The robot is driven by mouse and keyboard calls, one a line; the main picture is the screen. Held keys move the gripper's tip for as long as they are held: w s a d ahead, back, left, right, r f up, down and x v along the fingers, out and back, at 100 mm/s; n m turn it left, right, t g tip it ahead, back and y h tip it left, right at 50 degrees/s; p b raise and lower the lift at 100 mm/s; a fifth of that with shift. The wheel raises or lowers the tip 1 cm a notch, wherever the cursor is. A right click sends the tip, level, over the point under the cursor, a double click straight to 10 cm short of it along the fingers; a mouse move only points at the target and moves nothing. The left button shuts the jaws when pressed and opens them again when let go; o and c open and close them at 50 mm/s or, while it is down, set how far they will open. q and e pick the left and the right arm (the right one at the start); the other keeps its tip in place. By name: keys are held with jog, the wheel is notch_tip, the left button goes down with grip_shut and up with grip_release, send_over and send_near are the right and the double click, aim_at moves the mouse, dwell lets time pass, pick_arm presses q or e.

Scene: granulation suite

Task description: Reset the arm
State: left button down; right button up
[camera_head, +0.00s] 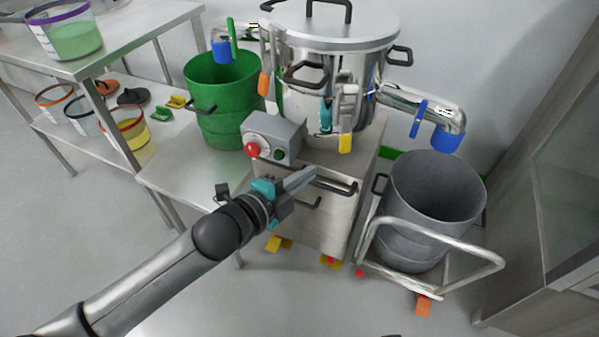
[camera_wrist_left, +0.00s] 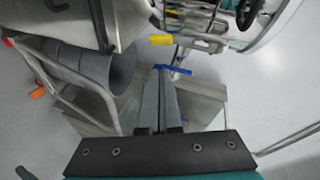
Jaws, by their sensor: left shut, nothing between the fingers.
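My left arm comes in from the lower left in the head view. Its gripper (camera_head: 300,180) is in front of the steel machine cabinet, near its handles. The fingers are together with nothing between them. In the left wrist view the closed fingers (camera_wrist_left: 161,100) point away from the camera. The machine (camera_head: 335,75) has a lidded steel vessel on top. A grey control box (camera_head: 275,138) with a red button sits on the cabinet, just above my gripper. I cannot tell whether the gripper touches the cabinet.
A green bucket (camera_head: 226,95) stands on the steel table left of the machine. A grey bin (camera_head: 432,205) sits in a wheeled frame (camera_head: 470,262) on the right. Tubs, one with yellow contents (camera_head: 128,130), stand on the left shelf. The floor at lower middle is clear.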

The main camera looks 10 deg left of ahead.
pick_arm(q)
jog(key=shift+s+a+r, duration=0.2)
jog(key=shift+s+a, duration=0.2)
jog(key=shift+s, duration=0.2)
pick_arm(e)
jog(key=shift+s+d+f, duration=0.15)
jog(key=shift+s+f, duration=0.1)
jog(key=shift+f, duration=0.3)
